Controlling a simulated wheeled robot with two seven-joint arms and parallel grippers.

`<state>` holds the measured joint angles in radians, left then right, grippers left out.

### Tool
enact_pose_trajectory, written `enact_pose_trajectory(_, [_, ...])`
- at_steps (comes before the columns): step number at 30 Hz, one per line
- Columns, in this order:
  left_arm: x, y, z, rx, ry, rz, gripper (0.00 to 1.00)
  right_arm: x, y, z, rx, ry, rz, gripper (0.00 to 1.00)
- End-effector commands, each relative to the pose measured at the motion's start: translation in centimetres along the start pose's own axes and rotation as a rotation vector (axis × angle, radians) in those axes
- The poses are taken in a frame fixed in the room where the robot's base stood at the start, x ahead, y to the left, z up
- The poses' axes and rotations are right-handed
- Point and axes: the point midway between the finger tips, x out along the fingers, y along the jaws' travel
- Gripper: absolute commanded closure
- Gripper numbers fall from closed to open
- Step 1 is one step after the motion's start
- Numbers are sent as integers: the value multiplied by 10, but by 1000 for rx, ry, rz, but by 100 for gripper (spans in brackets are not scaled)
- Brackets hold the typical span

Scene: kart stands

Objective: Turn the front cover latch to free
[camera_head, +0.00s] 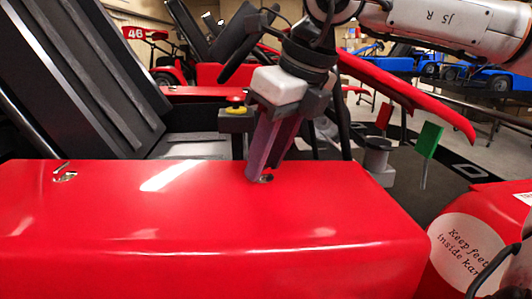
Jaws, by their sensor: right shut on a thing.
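The red front cover (210,235) fills the lower part of the view. One small metal latch (64,174) sits on its top at the left. A second latch (268,178) sits near the cover's back right edge, partly hidden by my gripper. My right gripper (257,178) comes down from the upper right, tilted, with its purple fingers shut on this second latch. The fingers hide most of it, so which way it is turned cannot be told. My left gripper is not in view.
A black seat (80,80) stands behind the cover at the left. Green (427,140) and red (384,115) flags stand to the right. A red body part with a round label (465,250) is at the lower right.

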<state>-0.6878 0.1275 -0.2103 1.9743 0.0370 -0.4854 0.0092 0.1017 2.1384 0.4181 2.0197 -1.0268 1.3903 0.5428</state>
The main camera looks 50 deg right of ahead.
Motion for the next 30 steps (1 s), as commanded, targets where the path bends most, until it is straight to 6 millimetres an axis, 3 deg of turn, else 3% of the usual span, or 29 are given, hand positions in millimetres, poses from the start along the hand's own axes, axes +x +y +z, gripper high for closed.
enact_pose_trajectory(18, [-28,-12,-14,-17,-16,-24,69,-4,-6,3,-518,3,220,91])
enact_pose_trajectory(30, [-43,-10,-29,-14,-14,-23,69,0,-8,3,-717,4,297,91])
